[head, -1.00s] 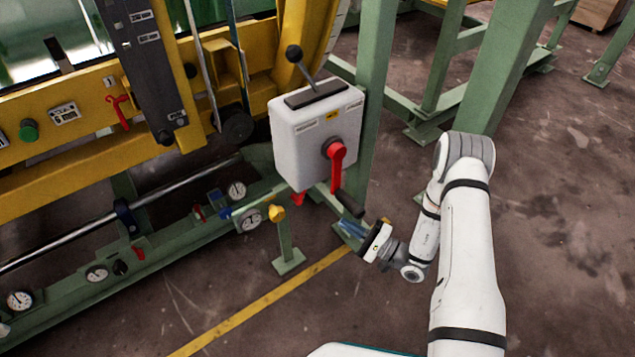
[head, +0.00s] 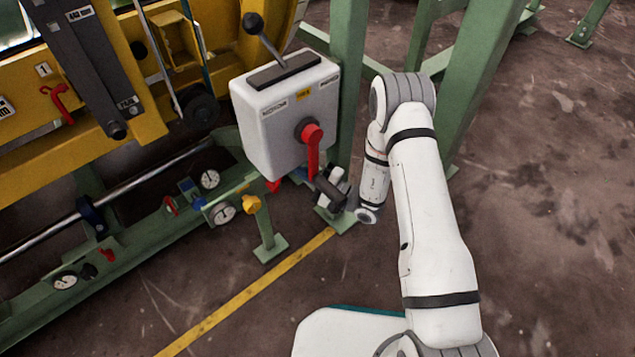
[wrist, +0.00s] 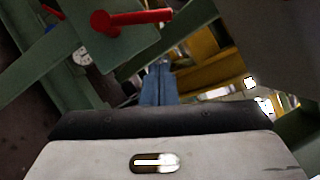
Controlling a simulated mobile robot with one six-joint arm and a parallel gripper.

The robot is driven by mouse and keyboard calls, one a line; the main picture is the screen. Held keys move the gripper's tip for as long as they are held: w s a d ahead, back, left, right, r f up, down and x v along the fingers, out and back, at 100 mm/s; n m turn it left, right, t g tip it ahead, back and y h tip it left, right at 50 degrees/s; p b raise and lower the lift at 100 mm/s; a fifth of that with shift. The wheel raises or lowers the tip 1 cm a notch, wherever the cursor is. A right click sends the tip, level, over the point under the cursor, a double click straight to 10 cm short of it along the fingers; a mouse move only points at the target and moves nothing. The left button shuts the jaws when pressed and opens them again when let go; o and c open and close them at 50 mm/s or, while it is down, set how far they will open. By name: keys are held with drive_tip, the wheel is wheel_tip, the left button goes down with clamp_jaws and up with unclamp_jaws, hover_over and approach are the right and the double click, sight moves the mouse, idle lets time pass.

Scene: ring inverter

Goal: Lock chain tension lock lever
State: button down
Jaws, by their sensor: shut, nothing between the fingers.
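A red lever (wrist: 130,18) with a round hub is on a green plate (wrist: 110,45) at the top of the wrist view; it lies nearly level there. I cannot tell for sure that it is the chain tension lock lever. A small red part (head: 273,185) shows under the white box in the head view and may be the same lever. My gripper (wrist: 158,68) has blue fingers, shut and empty, below and to the right of the red lever and apart from it in the picture.
A yellow-knobbed post (head: 262,225) stands left of my wrist. Green posts rise behind. The floor at right is clear.

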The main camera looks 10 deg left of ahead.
drive_tip(key=s, duration=0.1)
drive_tip(key=s+r, duration=0.1)
drive_tip(key=s+a, duration=0.1)
drive_tip(key=shift+a+r+b, duration=0.1)
drive_tip(key=shift+r+b, duration=0.15)
drive_tip(key=shift+b, duration=0.05)
drive_tip(key=shift+s+a+r, duration=0.15)
drive_tip(key=shift+r, duration=0.15)
